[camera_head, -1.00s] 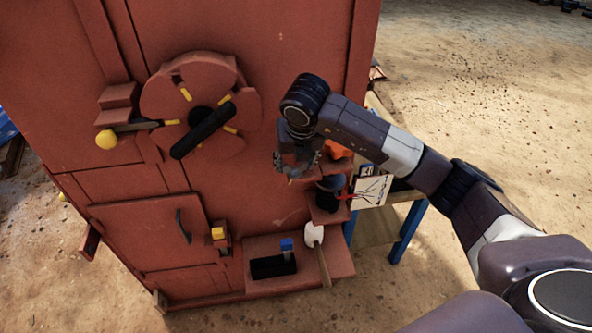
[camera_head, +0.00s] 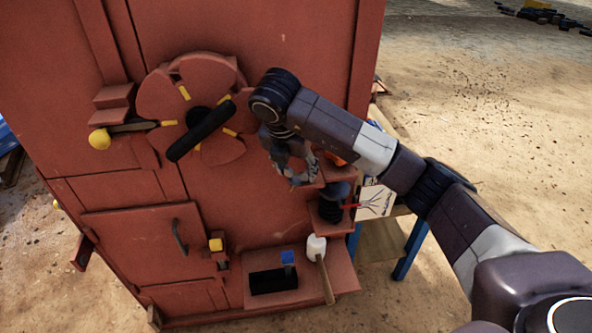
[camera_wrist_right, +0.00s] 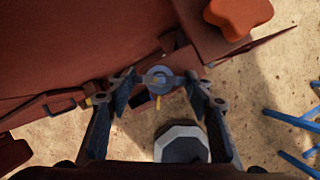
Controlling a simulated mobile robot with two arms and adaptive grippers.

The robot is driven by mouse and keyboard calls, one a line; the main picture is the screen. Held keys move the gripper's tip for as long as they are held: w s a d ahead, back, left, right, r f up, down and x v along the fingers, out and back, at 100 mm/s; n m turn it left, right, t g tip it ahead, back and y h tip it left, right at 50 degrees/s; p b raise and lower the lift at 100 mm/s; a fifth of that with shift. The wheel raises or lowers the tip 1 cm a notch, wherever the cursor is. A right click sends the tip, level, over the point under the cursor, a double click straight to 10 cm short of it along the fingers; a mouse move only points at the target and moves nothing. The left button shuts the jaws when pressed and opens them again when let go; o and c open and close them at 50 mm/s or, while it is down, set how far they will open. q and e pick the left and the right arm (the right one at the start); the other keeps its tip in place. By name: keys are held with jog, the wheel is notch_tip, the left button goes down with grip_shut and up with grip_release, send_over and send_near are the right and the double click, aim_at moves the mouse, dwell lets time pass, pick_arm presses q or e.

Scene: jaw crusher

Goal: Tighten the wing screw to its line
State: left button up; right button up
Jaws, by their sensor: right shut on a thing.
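The wing screw (camera_wrist_right: 158,77) shows in the right wrist view as a grey round hub with wings to its sides. My right gripper (camera_wrist_right: 160,88) has a finger on each side of it and is shut on its wings. A short yellow line (camera_wrist_right: 157,102) shows just below the hub. In the head view my right gripper (camera_head: 296,172) is against the red crusher face (camera_head: 250,205), right of the round wheel. There my wrist and fingers hide most of the screw. My left gripper is not in view.
A black-handled wheel (camera_head: 200,110) with yellow marks is left of my right gripper. An orange thing (camera_wrist_right: 238,15) sits on a ledge close by. A dark pot (camera_head: 332,200) stands on a ledge below. A white-headed mallet (camera_head: 316,248) lies on the bottom shelf.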

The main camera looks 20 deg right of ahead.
jog(key=o, duration=1.2)
jog(key=shift+c, duration=0.2)
jog(key=v, duration=1.2)
jog(key=shift+w, duration=0.15)
